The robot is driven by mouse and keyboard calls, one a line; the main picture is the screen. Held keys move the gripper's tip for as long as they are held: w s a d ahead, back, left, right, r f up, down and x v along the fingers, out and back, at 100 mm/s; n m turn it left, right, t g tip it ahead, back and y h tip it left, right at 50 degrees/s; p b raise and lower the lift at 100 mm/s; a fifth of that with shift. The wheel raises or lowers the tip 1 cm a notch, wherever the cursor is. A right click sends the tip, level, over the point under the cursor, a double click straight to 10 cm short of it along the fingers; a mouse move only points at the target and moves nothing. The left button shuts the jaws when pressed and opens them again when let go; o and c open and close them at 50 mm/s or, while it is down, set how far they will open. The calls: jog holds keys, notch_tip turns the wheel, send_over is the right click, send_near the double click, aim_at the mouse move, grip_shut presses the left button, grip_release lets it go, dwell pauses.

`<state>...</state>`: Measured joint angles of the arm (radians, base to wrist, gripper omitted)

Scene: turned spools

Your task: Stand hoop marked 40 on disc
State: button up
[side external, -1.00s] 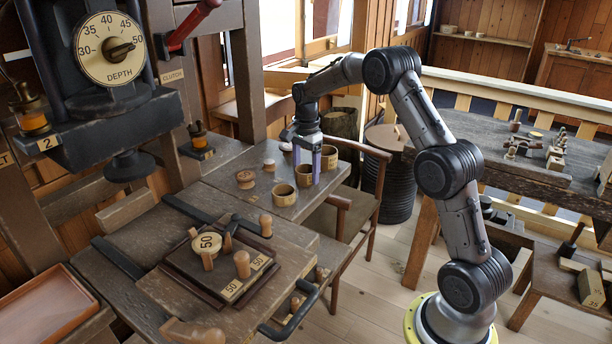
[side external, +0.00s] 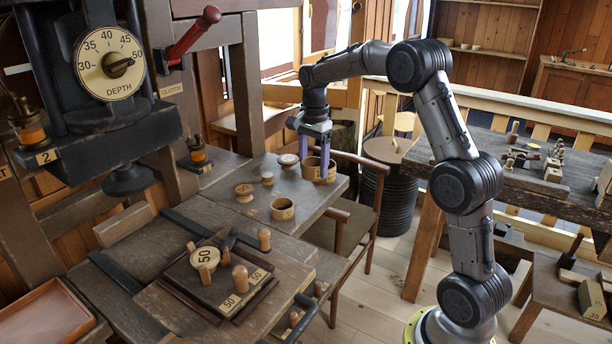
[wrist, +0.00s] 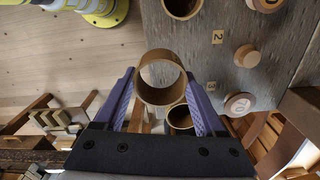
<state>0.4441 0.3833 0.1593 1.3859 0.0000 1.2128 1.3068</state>
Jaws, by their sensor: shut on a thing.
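My gripper (side external: 316,160) is shut on a tan wooden hoop (wrist: 160,78), which it holds between its purple fingers; the hoop also shows in the side view (side external: 319,171). No number is readable on it. A second hoop (wrist: 180,118) shows partly behind the held one in the wrist view. A third hoop (side external: 282,209) stands on the grey bench, nearer the side camera. A pale disc-topped piece (side external: 289,160) with marks on top stands left of the gripper; it also shows in the wrist view (wrist: 239,104). I cannot tell which disc is meant.
Two small turned pieces (side external: 244,192) (side external: 267,178) stand on the bench (side external: 240,218). Number tags 2 (wrist: 217,37) and 3 (wrist: 211,87) lie there. A chair (side external: 360,225) stands beside the bench.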

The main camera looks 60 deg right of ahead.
jog(key=shift+s+a+r+n, duration=1)
jog(key=shift+s+a+r, duration=1.5)
jog(key=shift+s, duration=2.25)
jog(key=s+a+r+n, duration=0.1)
jog(key=a+r+n, duration=0.3)
jog(key=a, duration=0.5)
jog(key=a+r+n, duration=0.2)
jog(key=a+n, duration=0.4)
jog(key=a, duration=0.2)
jog(key=s+a+r+n, duration=0.1)
jog(key=a+r+n, duration=0.3)
jog(key=a, duration=0.5)
jog(key=n, duration=0.1)
send_near(205, 256)
jog(key=shift+s+d+f, duration=0.25)
jog(key=shift+s+f, duration=0.25)
jog(key=shift+s, duration=0.25)
jog(key=shift+w+a+f, duration=0.15)
jog(key=shift+w+f, duration=0.25)
jog(key=shift+f, duration=0.05)
jog(key=shift+w+a+f, duration=0.1)
jog(key=shift+w+f, duration=0.1)
jog(key=shift+f, duration=0.8)
jog(key=shift+w+a+f, duration=0.1)
jog(key=shift+w+f, duration=0.05)
jog(key=shift+f, duration=0.85)
jog(key=shift+f, duration=0.1)
